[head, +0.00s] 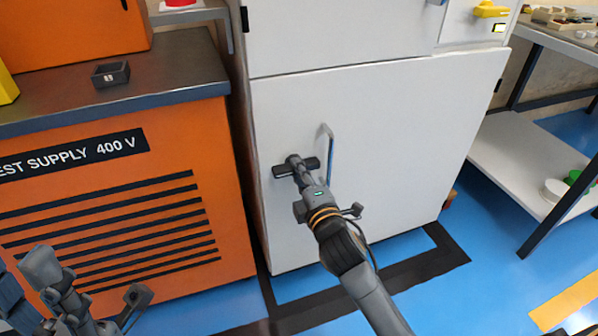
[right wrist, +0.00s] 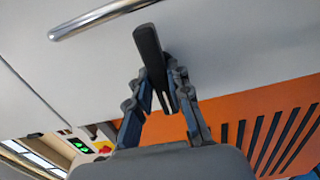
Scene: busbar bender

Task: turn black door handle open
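The black door handle (head: 282,171) lies roughly level on the white cabinet door (head: 420,130), left of a silver vertical bar. My right gripper (head: 297,163) is at the middle of the handle, and the handle shows on both sides of it. In the right wrist view the black handle (right wrist: 149,45) passes between the two fingers of my right gripper (right wrist: 162,88), which are drawn in close on both sides of it. The door looks closed. My left gripper (head: 60,285) is at the lower left, away from the cabinet; its fingers are not clear.
A silver bar handle (head: 329,150) stands just right of the black handle. An orange test supply cabinet (head: 225,190) with a dark top (head: 165,70) is on the left. A shelf rack (head: 515,160) is on the right. Blue floor (head: 430,290) lies clear in front.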

